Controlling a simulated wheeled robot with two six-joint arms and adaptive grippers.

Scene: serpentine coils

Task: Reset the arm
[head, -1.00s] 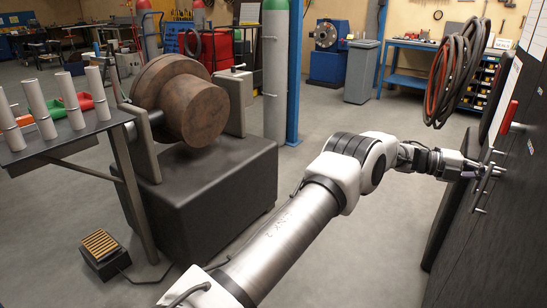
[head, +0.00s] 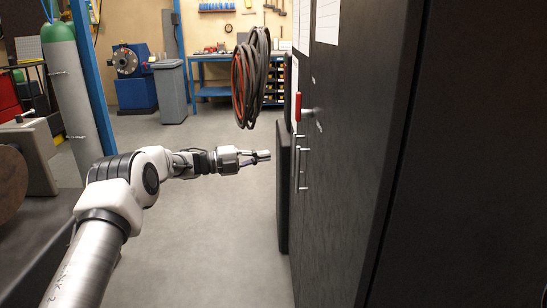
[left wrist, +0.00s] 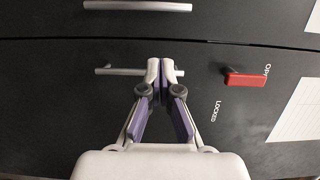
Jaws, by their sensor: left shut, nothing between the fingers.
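My left gripper (head: 262,157) reaches out from the left in the head view, in front of a dark cabinet (head: 365,130). Its fingers are shut and empty, with a visible gap between the tips and the cabinet. In the left wrist view the fingertips (left wrist: 160,70) meet in front of a silver bar handle (left wrist: 118,71), covering its middle. A second bar handle (left wrist: 138,6) lies along the top of that view. A red lever (left wrist: 245,80) is on the cabinet, beside lettering that includes "LOCKED"; it also shows in the head view (head: 298,107). My right gripper is not in view.
Coiled hoses (head: 251,80) hang beyond the gripper. A grey bin (head: 171,92) and a blue workbench (head: 213,91) stand at the back. A gas cylinder (head: 72,105) is at left. The floor (head: 215,235) below the arm is clear.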

